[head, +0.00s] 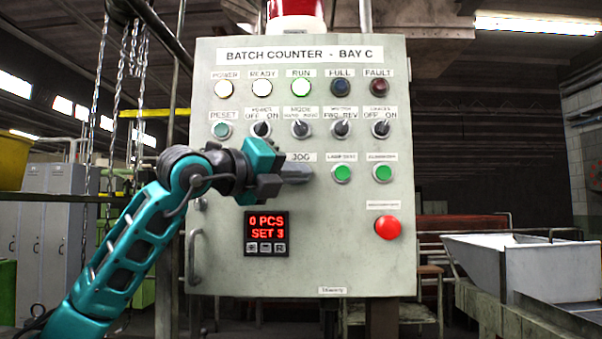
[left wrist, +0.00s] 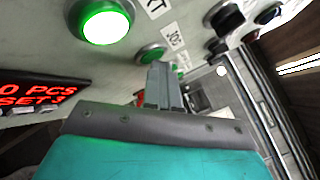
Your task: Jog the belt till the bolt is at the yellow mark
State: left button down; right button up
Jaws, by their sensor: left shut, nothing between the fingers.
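The grey control panel (head: 330,265) is headed "BATCH COUNTER - BAY C". Its JOG label (head: 301,157) is left of centre; my left gripper (head: 300,174) covers the button below it in the head view. In the left wrist view a green JOG button (left wrist: 151,52) shows beside its label, just past the tips of my left gripper (left wrist: 160,75). The fingers are shut with nothing between them. I cannot tell whether they touch the button. The belt, the bolt and the yellow mark are not seen in either view. My right gripper is not in view.
A larger lit green button (left wrist: 105,24) is close by. A red display (head: 267,227) reads "0 PCS SET 3". The RUN lamp (head: 301,88) is lit. A red mushroom button (head: 387,228) is lower right. A grey metal trough (head: 510,262) stands at the right.

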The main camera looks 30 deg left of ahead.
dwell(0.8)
pick_arm(q)
jog(key=shift+s+d+b, duration=0.35)
jog(key=shift+s+d, duration=0.05)
jog(key=shift+s, duration=0.3)
jog(key=s+d, duration=0.1)
jog(key=s+b, duration=0.1)
jog(key=s, duration=0.1)
jog(key=s+d, duration=0.1)
jog(key=shift+s+d, duration=0.15)
jog(key=shift+d, duration=0.15)
jog(key=shift+f, duration=0.1)
